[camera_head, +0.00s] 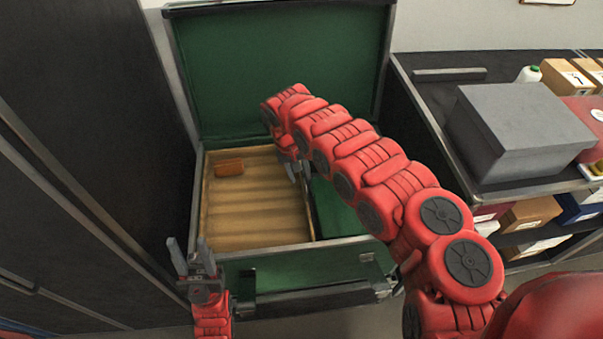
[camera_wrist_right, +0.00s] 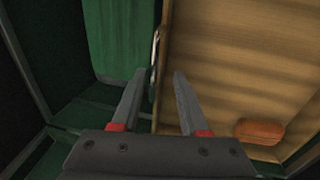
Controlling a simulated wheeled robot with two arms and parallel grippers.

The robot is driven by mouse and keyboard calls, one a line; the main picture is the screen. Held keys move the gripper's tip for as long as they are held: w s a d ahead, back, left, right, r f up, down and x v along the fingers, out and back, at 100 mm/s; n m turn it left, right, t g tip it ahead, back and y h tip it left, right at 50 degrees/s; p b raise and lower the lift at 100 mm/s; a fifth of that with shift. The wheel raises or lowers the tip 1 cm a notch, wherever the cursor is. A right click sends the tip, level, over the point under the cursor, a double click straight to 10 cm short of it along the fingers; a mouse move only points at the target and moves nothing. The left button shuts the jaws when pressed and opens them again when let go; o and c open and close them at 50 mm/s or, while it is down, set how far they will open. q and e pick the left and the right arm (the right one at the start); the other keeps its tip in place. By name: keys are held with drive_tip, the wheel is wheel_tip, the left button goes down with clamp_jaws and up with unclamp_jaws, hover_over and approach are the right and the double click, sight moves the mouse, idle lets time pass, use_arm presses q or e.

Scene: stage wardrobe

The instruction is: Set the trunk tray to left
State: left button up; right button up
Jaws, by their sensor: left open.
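The wooden trunk tray (camera_head: 255,215) lies in the left part of the open green-lined trunk (camera_head: 285,65), with green interior showing to its right. In the right wrist view the tray (camera_wrist_right: 240,50) fills the right side, and a thin metal handle (camera_wrist_right: 155,48) shows on its side wall. My right gripper (camera_head: 292,172) is at the tray's right edge. Its fingers (camera_wrist_right: 160,75) are apart, one on each side of the wall line; contact is unclear. My left gripper (camera_head: 189,242) is open and empty at the trunk's front left corner.
A small orange-brown block (camera_head: 229,167) lies in the tray's back left corner. A dark cabinet (camera_head: 90,140) stands close on the left. A grey box (camera_head: 515,130) and several cartons are on a shelf unit at right. The raised lid stands behind.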

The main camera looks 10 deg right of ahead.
drive_tip(key=shift+d, duration=0.15)
drive_tip(key=a+r, duration=0.3)
drive_tip(key=r, duration=1.4)
drive_tip(key=shift+a, duration=0.2)
